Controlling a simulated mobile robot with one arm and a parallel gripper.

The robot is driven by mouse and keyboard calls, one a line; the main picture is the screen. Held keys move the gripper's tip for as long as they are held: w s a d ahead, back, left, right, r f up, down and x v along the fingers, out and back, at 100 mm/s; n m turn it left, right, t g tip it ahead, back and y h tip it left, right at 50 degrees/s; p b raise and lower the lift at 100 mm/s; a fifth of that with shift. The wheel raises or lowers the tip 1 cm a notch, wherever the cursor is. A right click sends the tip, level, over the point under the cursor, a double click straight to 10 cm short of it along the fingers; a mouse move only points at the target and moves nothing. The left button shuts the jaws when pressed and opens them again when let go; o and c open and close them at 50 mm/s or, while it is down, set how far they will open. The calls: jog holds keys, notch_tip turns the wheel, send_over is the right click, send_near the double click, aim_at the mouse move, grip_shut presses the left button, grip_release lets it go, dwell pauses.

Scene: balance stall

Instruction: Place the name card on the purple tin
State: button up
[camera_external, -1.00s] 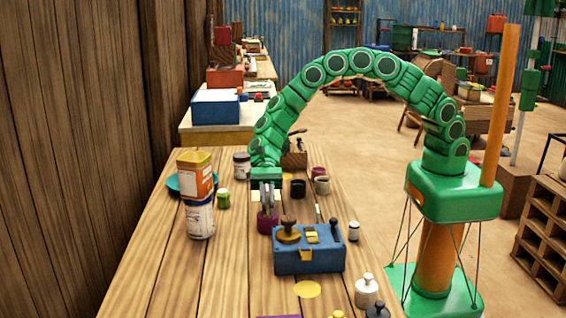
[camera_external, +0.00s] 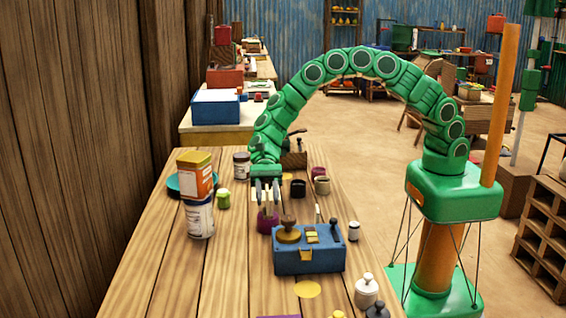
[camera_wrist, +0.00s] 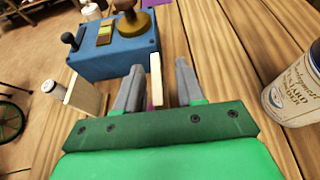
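The name card (camera_wrist: 156,78) is a thin, pale upright piece seen between my fingers in the wrist view, with a gap on each side. The purple tin (camera_external: 267,223) stands on the table below my gripper (camera_external: 267,197); only a sliver of purple shows under the card in the wrist view. The card appears to stand on or just over the tin, but the contact is hidden. My gripper (camera_wrist: 157,83) is open, its two fingers apart around the card.
A blue box (camera_external: 308,258) with a brass knob is close in front of the tin. Another pale card-like piece (camera_wrist: 84,96) is beside my gripper.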

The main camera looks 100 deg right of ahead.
jog(key=v, duration=1)
jog(key=shift+d, duration=0.4)
jog(key=s+a+r+n+g+h, duration=0.1)
jog(key=s+r+n+h, duration=0.2)
jog(key=s, duration=0.4)
jog(key=s+r+n+g, duration=0.1)
jog(key=s+r+n, duration=0.3)
jog(key=s+r, duration=0.25)
jog(key=s+a+r+n+g+h, duration=0.1)
jog(key=s+r+n+h, duration=0.15)
jog(key=s, duration=0.55)
jog(key=s+d+n+h, duration=0.2)
jog(key=s+d, duration=0.4)
jog(key=s, duration=0.3)
jog(key=s+d+r+n+h, duration=0.1)
jog(key=s+d+n+h, duration=0.2)
jog(key=s+d, duration=0.3)
jog(key=s+d+r+n+t+h, duration=0.1)
jog(key=s+d+n+h, duration=0.2)
jog(key=s, duration=1)
jog(key=d, duration=0.2)
jog(key=shift+s+d, duration=0.25)
jog(key=shift+d, duration=0.15)
